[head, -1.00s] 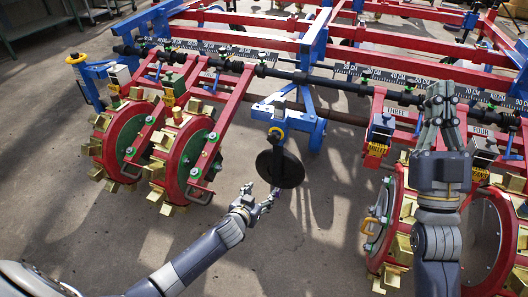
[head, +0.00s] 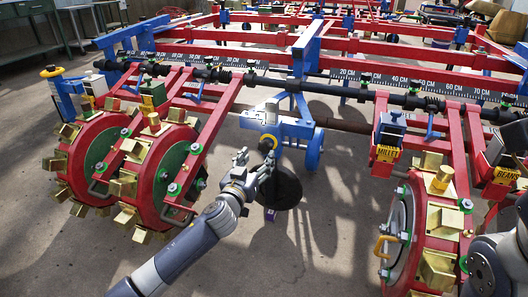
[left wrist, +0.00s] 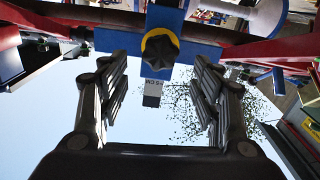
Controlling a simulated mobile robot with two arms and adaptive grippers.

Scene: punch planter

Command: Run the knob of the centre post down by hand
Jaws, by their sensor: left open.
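The centre post's knob (head: 267,142) is dark with a yellow collar, on the front of the blue bracket (head: 292,128). In the left wrist view the black lobed knob (left wrist: 160,50) sits at top centre against the blue part (left wrist: 120,41). My left gripper (head: 254,167) is open and empty, just below and in front of the knob. In the left wrist view the spread fingers (left wrist: 160,88) stand either side of the knob's line, with no contact visible. My right gripper is out of the picture; only part of my right arm shows at the lower right.
Red punch wheels with brass blocks stand at left (head: 160,180) and right (head: 440,220). A long black bar (head: 300,83) crosses above. Bare floor (head: 310,240) lies between the wheels.

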